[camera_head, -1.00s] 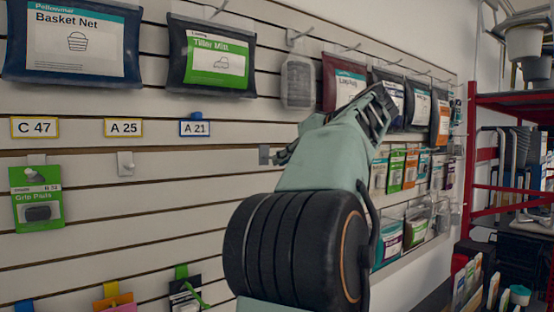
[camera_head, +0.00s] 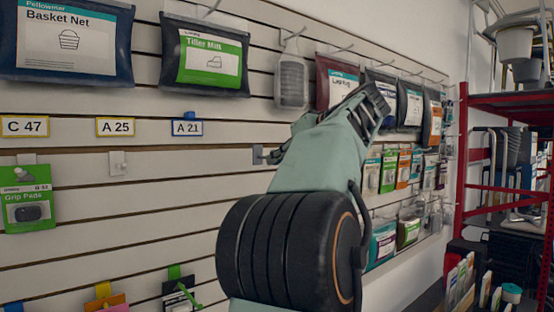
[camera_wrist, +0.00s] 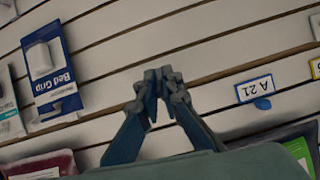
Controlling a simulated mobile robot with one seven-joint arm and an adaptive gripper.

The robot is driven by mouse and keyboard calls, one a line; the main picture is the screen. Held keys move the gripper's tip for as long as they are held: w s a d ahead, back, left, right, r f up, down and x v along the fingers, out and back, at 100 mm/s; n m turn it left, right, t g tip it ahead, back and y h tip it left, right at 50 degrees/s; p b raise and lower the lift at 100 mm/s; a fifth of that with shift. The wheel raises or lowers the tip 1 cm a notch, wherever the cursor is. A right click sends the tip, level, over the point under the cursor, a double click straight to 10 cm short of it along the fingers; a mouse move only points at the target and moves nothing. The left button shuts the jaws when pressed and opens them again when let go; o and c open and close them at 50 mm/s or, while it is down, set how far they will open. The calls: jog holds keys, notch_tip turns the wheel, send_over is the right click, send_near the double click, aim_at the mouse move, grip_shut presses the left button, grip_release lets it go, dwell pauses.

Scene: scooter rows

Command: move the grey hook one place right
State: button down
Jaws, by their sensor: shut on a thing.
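A small grey hook (camera_head: 258,155) shows its flat plate against the slatted wall, right of and below the A 21 tag (camera_head: 187,128). My gripper (camera_head: 272,156) comes from the right and is shut on it; my arm hides part of the gripper. In the wrist view, where labels appear upside down, the fingertips (camera_wrist: 160,84) are together at the wall, and the hook between them is too small to make out. A paler hook (camera_head: 117,163) sits empty under the A 25 tag (camera_head: 115,127).
Grip Pads (camera_head: 28,205) hang at the left. A Tiller Mitt pack (camera_head: 206,57) and a clear pouch (camera_head: 292,82) hang above. Packs in several rows hang right of my arm. A red shelf (camera_head: 500,98) stands at the far right. The wall left of the gripper is mostly bare.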

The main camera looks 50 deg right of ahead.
aim_at(261, 155)
jog(key=shift+w+d, duration=0.3)
jog(key=shift+w, duration=0.85)
jog(key=shift+w+d, duration=0.25)
jog(key=shift+w, duration=0.85)
jog(key=shift+w+d, duration=0.3)
jog(key=shift+w, duration=0.85)
dwell(3.7)
jog(key=shift+f, duration=0.35)
dwell(0.6)
